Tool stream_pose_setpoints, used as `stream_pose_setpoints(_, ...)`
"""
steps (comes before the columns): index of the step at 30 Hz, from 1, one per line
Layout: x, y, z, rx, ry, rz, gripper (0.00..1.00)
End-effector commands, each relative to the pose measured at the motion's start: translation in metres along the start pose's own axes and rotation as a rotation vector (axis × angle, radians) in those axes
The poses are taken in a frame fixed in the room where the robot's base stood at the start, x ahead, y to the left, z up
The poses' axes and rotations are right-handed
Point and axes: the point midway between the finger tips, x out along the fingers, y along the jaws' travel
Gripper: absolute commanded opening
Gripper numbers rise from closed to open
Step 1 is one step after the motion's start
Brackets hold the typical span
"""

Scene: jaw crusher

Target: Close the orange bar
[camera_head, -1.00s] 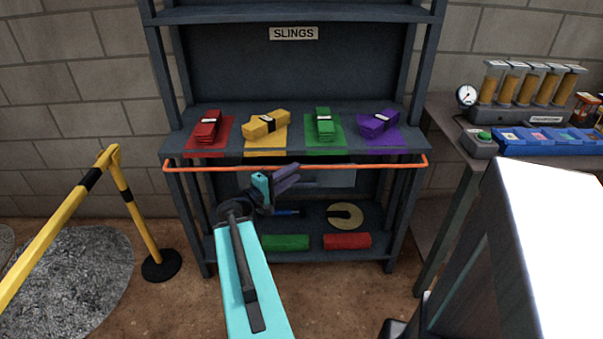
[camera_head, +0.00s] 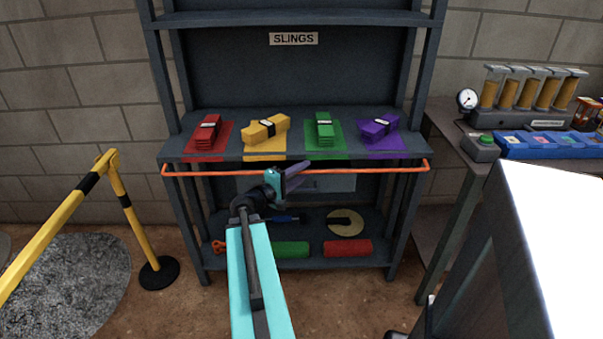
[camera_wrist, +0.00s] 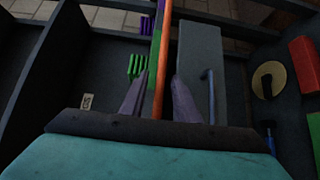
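The orange bar (camera_head: 215,173) runs level across the front of the dark shelf rack, just below the sling shelf, with its ends bent back at both posts. My gripper (camera_head: 297,178) is at the middle of the bar, its fingers overlapping it in the head view. In the wrist view the bar (camera_wrist: 164,52) passes between the two fingers of my gripper (camera_wrist: 160,78). The fingers are apart, with a gap showing on the bar's sides. I cannot tell whether either finger touches the bar.
Red (camera_head: 206,134), yellow (camera_head: 265,130), green (camera_head: 325,131) and purple (camera_head: 379,129) slings lie on the sling shelf (camera_head: 180,148). The lower shelf holds a green roll (camera_head: 289,249) and a red roll (camera_head: 348,247). A yellow barrier (camera_head: 135,215) stands left, a bench (camera_head: 470,150) right.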

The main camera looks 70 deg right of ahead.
Motion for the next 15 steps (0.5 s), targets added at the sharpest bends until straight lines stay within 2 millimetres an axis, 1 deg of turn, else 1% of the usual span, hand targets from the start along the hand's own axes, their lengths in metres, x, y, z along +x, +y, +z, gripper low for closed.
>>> stream_pose_setpoints(1,-0.0001,0.0000,0.0000,0.000,0.000,0.000,0.27)
stream_pose_setpoints(6,-0.0003,-0.0001,-0.0002,0.000,0.000,0.000,0.00)
stream_pose_setpoints(15,-0.0006,0.0008,-0.0002,-0.004,0.000,-0.004,0.00)
